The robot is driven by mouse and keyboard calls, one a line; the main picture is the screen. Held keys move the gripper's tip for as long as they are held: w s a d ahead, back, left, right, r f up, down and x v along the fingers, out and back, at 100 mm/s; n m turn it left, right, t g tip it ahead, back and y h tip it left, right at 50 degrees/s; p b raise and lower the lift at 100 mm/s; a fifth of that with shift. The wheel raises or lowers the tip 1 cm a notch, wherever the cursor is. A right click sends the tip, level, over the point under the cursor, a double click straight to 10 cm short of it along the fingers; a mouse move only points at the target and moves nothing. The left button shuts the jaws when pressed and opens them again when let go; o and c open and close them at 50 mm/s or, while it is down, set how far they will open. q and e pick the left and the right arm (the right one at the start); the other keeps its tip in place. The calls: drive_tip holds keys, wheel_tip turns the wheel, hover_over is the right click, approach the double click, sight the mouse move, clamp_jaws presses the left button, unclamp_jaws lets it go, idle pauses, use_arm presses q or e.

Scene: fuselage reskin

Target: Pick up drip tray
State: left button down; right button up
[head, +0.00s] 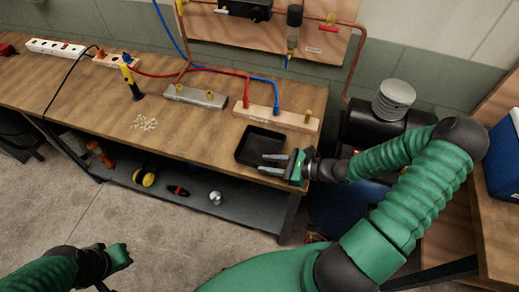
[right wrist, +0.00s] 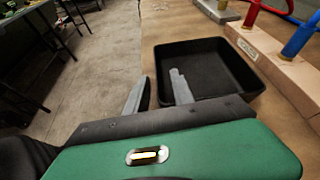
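The drip tray is a shallow black square tray (head: 252,155) on the wooden bench near its right front edge in the head view. It also shows in the right wrist view (right wrist: 215,55), lying flat just ahead of the fingers. My right gripper (head: 265,163) is open at the tray's near right corner. In the right wrist view (right wrist: 158,85) one finger lies outside the tray's wall and the other reaches over its inside, with a gap between them. My left gripper (head: 122,262) is low at the left, away from the bench; its fingers are unclear.
A wooden block with red and blue fittings (head: 278,121) stands close behind the tray. A grey manifold (head: 195,96), a yellow-black tool (head: 130,82) and small pale bits (head: 145,123) lie farther left. A black machine (head: 372,128) stands right of the bench. The bench front centre is clear.

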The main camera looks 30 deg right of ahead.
sight(256, 164)
drive_tip(key=x, duration=0.5)
drive_tip(key=shift+s+a, duration=0.15)
drive_tip(key=shift+s+r, duration=0.1)
clamp_jaws()
idle(1.0)
